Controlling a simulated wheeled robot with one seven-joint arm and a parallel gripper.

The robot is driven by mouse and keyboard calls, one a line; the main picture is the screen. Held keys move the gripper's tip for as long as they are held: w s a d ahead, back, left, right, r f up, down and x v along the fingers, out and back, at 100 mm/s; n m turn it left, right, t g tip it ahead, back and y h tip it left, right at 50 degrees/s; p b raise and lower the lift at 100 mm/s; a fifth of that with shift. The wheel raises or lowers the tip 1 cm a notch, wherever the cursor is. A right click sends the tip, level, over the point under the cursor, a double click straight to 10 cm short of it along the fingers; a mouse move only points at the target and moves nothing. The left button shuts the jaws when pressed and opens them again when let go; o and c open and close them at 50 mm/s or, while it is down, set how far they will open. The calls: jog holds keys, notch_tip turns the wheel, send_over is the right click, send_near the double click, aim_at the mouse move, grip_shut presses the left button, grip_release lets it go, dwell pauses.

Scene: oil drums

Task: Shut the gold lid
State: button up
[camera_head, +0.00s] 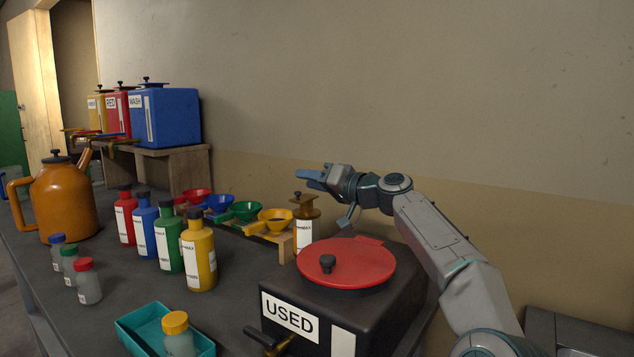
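A gold drum (96,112) stands on the wooden shelf at the far left, partly hidden behind a red drum (117,118). A small dark knob (100,87) shows on its top, but the lid is too small and distant to tell its colour or whether it is raised. The finger gap is too unclear to tell open from shut.
A blue drum (170,117) stands right of the red drum. A black drum marked USED (290,315) with a red lid (350,265) sits under my arm. Several bottles, coloured funnels (245,210), an orange can (65,205) and a teal tray (140,335) crowd the table.

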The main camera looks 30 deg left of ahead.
jog(key=s+d+b, duration=0.1)
jog(key=d+b, duration=0.4)
jog(key=d, duration=0.8)
jog(key=shift+d+b, duration=0.35)
jog(key=shift+d, duration=0.05)
jog(key=shift+s, duration=0.1)
